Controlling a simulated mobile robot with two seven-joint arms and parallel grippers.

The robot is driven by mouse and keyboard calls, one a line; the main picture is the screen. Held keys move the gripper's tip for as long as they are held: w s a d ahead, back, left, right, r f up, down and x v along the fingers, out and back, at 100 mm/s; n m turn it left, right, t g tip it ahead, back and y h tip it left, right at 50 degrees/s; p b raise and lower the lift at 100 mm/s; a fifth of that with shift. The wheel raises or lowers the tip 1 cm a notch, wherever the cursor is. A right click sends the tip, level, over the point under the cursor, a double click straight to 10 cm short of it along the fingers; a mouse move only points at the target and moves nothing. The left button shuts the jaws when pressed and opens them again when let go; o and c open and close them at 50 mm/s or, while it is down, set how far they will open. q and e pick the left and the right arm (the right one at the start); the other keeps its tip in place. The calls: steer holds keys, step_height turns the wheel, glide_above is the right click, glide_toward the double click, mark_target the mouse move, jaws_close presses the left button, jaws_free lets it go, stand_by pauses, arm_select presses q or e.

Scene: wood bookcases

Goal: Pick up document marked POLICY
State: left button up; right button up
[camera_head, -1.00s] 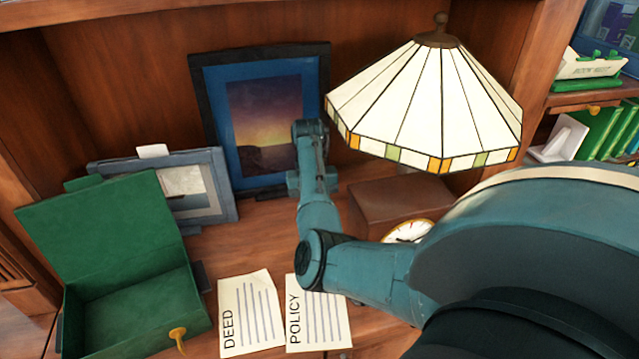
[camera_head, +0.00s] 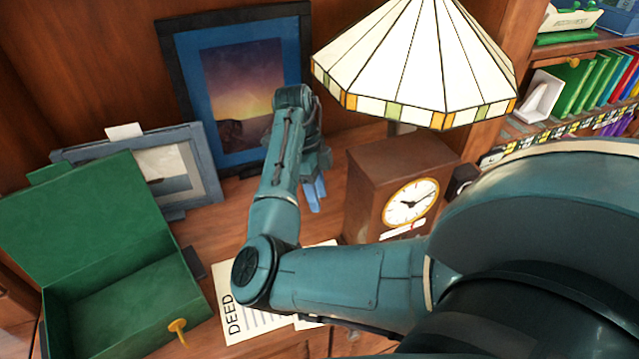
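The POLICY document (camera_head: 308,324) lies flat on the wooden shelf. It is mostly hidden behind my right arm, and only its edges show. The DEED document (camera_head: 236,322) lies to its left, partly covered by the same arm. My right gripper (camera_head: 315,194) points down beyond the papers, between the framed picture and the clock. Its blue fingers look close together, and I see nothing held, but their gap is unclear. My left gripper is not in view.
An open green box (camera_head: 120,300) with a yellow key stands at left. Behind are a small grey frame (camera_head: 205,160) and a dark framed picture (camera_head: 180,60). A wooden clock (camera_head: 370,185) stands right of my gripper, under a stained-glass lamp (camera_head: 410,60).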

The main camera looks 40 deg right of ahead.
stand_by(0.3)
steer(key=x, duration=1.3)
steer(key=shift+s, duration=0.1)
steer(key=shift+c, duration=0.3)
jaws_close()
